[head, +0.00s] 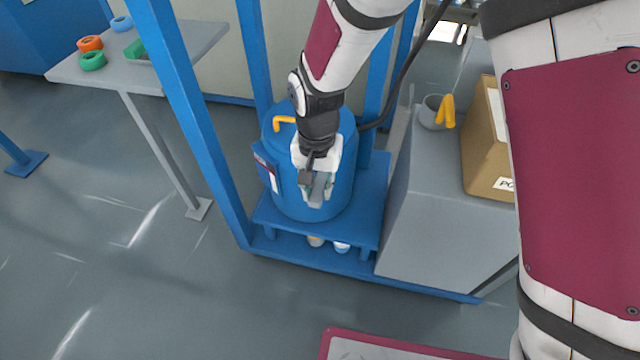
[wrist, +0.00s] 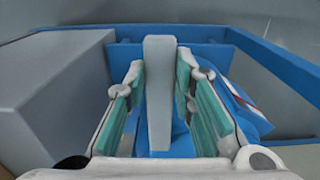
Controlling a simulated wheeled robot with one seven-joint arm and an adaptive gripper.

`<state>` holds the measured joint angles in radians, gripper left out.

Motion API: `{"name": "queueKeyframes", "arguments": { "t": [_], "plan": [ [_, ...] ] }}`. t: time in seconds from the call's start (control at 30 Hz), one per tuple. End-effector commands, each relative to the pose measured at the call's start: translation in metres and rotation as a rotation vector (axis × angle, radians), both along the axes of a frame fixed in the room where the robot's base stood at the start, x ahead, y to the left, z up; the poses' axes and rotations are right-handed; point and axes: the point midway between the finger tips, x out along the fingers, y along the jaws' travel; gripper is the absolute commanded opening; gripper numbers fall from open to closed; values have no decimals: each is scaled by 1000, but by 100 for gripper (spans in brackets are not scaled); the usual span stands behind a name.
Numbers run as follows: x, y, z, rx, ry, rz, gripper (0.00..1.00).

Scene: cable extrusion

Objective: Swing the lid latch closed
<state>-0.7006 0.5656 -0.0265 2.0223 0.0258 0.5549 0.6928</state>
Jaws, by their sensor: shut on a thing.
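A blue drum (head: 335,190) stands on a blue platform inside the blue frame. Its lid is partly hidden behind my arm, and a yellow handle (head: 284,122) shows at the upper left of the drum. My gripper (head: 316,188) points downward at the drum's front side. In the wrist view a grey bar, which looks like the lid latch (wrist: 158,95), stands upright between my two green-padded fingers. My gripper is shut on this latch. Where the latch joins the drum is hidden, and I cannot tell its exact angle to the lid.
Blue posts (head: 185,110) of the frame rise left of the drum. A grey cabinet (head: 425,210) stands close on the right, with a grey cup (head: 432,112) and a cardboard box (head: 482,150) on top. A grey table (head: 190,45) with coloured rings is at the left.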

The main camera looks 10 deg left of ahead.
Motion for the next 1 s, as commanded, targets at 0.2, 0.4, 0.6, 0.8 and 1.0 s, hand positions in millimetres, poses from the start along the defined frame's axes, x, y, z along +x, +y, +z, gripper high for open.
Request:
{"name": "queueKeyframes", "arguments": {
  "t": [0.2, 0.4, 0.6, 0.8, 1.0],
  "plan": [
    [1, 2, 0, 4, -3, -17, 0],
    [1, 2, 0, 4, -3, -18, 0],
    [1, 2, 0, 4, -2, -16, 43],
    [1, 1, 0, 2, -1, -14, 43],
    [1, 2, 12, 4, -3, -13, 43]
  ]
}}
